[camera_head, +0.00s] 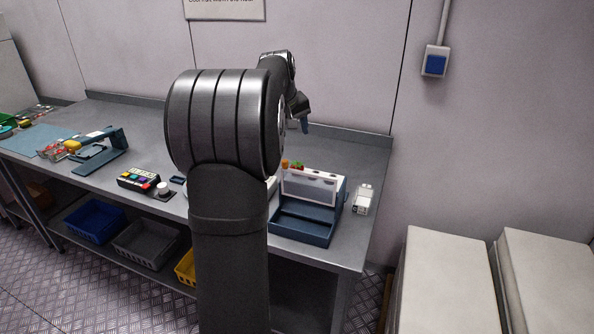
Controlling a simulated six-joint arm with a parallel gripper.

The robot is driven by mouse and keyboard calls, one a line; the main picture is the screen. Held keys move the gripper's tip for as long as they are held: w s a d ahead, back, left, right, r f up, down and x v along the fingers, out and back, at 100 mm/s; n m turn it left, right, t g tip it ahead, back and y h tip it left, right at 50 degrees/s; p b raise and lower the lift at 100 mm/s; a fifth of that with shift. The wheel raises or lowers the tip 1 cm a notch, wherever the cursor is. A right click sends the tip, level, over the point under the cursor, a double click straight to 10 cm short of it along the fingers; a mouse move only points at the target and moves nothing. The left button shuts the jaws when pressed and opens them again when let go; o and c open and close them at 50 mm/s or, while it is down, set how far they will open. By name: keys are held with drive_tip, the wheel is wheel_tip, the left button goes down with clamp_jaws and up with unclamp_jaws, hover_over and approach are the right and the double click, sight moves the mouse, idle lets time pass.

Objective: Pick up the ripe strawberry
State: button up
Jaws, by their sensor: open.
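A white-topped rack (313,187) with a row of dark holes stands on the workbench, right of my arm. Small red and green bits (297,166), perhaps a strawberry, show at the rack's back left edge, beside a small orange item (285,163). They are too small to tell ripeness. My gripper (304,125) hangs above and behind the rack, pointing down, apart from it. It is open, and no berry shows in it. My arm hides the bench just left of the rack.
A dark blue open tray (302,224) sits in front of the rack. A small clear and white container (363,199) stands to its right. A button box (139,180) and a blue stand (103,152) are further left. A wall rises behind the bench (350,245).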

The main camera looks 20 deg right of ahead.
sight(296, 165)
wheel_tip(296, 165, up, 5)
drive_tip(key=s+a+m+g, duration=0.1)
drive_tip(key=s+a+m, duration=0.1)
drive_tip(key=m, duration=0.4)
drive_tip(key=shift+y, duration=0.3)
drive_tip(key=x, duration=1.7)
drive_tip(key=shift+w+f, duration=0.2)
drive_tip(key=shift+w, duration=0.05)
drive_tip(key=c, duration=0.6)
